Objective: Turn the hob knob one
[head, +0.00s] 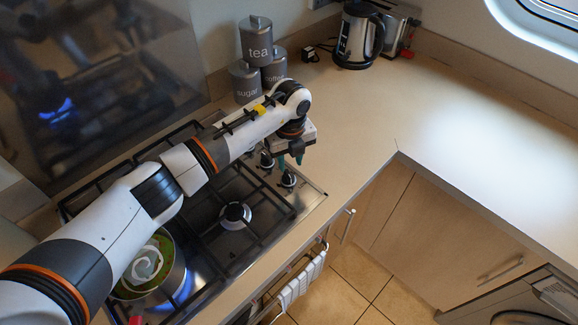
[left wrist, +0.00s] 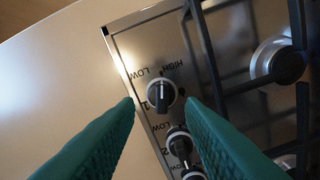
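Hob knob one (left wrist: 161,94) is a round black knob with a raised grip bar, beside a printed 1 and the words LOW and HIGH. Its grip bar runs roughly up and down in the left wrist view. It appears to be the frontmost knob (head: 288,179) in the head view. My left gripper (head: 290,160) is over the hob's knob corner, fingers pointing down. Its green fingers are spread, with the tips on either side of knob one in the left wrist view and a gap showing; their height above it is unclear. My right gripper is out of view.
Knob two (left wrist: 180,145) sits close beside knob one. Black pan grates and a burner (head: 235,214) lie nearby. A pot (head: 178,262) stands over a blue flame under my left arm. Grey canisters (head: 246,84) stand behind. The counter (head: 365,125) on the right is clear.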

